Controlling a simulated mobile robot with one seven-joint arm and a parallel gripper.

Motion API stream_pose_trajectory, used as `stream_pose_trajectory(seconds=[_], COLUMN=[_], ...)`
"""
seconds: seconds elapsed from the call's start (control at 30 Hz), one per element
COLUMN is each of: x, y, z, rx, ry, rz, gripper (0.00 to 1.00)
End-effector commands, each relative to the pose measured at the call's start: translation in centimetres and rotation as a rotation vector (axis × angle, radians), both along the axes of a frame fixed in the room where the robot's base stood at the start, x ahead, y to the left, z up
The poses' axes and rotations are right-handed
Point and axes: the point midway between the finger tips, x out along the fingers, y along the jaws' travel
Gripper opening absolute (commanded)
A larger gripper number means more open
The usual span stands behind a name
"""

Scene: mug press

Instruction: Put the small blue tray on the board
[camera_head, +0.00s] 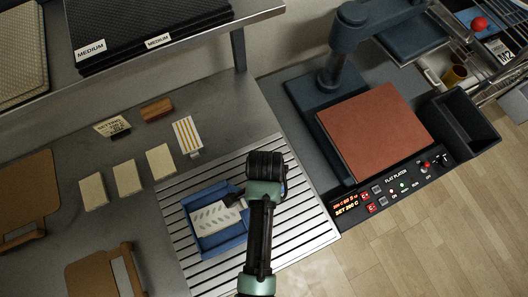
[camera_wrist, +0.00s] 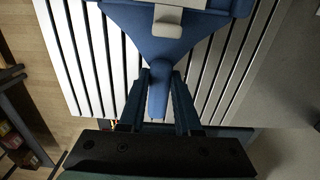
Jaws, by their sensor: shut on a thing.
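The small blue tray (camera_head: 224,244) is over the left part of a pale slatted board (camera_head: 305,233) in the head view. A white piece with grey marks (camera_head: 213,217) lies in it. My gripper (camera_head: 238,199) comes in from the right at the tray's right side. In the wrist view my gripper (camera_wrist: 159,92) is shut on the tray's narrow blue handle (camera_wrist: 159,75), with a jaw on each side. The tray's body (camera_wrist: 150,35) widens beyond the jaws, over the slats. I cannot tell whether the tray touches the slats.
A press with a red-brown plate (camera_head: 375,128) and a lit control panel (camera_head: 400,188) stands right of the slatted board. Several cream blocks (camera_head: 127,178) and a striped card (camera_head: 187,135) lie to the left. Brown wooden boards (camera_head: 25,190) lie at far left. A shelf (camera_head: 150,50) overhangs the back.

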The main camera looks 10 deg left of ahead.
Motion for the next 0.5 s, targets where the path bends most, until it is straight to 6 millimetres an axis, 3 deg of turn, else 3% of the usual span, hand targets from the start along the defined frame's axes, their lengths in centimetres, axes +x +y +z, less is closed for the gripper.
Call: stream_pose_trajectory(seconds=[0.2,0.5], x=[0.0,0.0], y=[0.0,0.0], z=[-2.6,-2.9], rx=[0.001,0.001], ry=[0.001,-0.001], rz=[0.0,0.0], gripper=[0.0,0.0])
